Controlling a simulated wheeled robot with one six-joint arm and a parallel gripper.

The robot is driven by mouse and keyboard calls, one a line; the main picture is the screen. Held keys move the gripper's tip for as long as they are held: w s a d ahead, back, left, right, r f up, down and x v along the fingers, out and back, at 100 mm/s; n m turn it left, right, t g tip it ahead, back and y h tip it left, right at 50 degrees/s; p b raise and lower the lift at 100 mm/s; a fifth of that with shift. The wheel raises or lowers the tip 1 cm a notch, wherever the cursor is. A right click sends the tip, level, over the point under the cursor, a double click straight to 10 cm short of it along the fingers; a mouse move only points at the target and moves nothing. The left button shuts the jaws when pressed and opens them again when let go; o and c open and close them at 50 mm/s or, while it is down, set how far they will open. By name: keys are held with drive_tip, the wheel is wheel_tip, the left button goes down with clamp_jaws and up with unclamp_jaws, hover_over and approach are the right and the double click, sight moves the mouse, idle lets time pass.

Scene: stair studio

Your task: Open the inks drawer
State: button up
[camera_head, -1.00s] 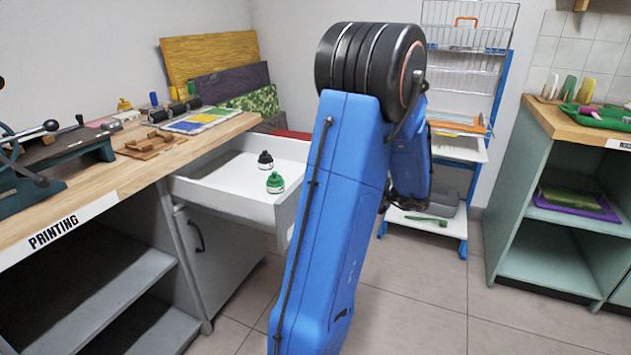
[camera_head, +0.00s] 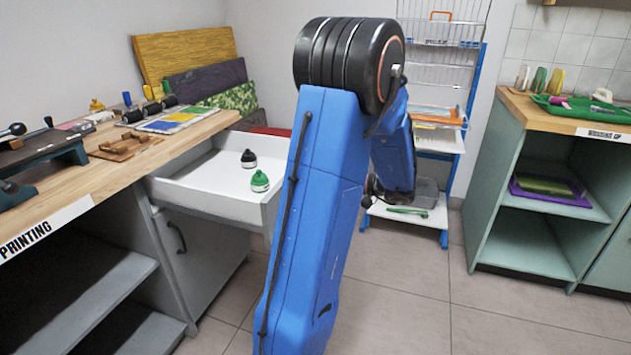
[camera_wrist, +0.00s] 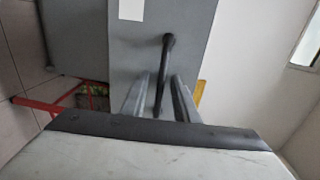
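The drawer (camera_head: 208,199) under the printing counter is pulled well out. Inside it stand a black-capped ink bottle (camera_head: 248,159) and a green-capped ink bottle (camera_head: 260,181). My gripper is hidden behind my blue arm in the head view. In the wrist view, my gripper (camera_wrist: 160,85) has its two fingers apart, one on each side of a dark bar handle (camera_wrist: 167,55). Gaps show between the handle and the fingers. The handle is on a grey front panel (camera_wrist: 190,25), which carries a white label (camera_wrist: 131,10). The label's text cannot be read.
The wooden printing counter (camera_head: 185,145) is at left, with a press and blocks on it. A grey cupboard door (camera_head: 195,255) is below the drawer. A blue wire rack (camera_head: 470,110) stands behind my arm. A green shelf unit (camera_head: 490,185) is at right. The floor between is clear.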

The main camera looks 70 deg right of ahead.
drive_tip(key=s+d+r, duration=0.1)
drive_tip(key=s+r, duration=0.1)
drive_tip(key=s, duration=1.5)
drive_tip(key=shift+s+d, duration=0.15)
drive_tip(key=shift+d, duration=0.05)
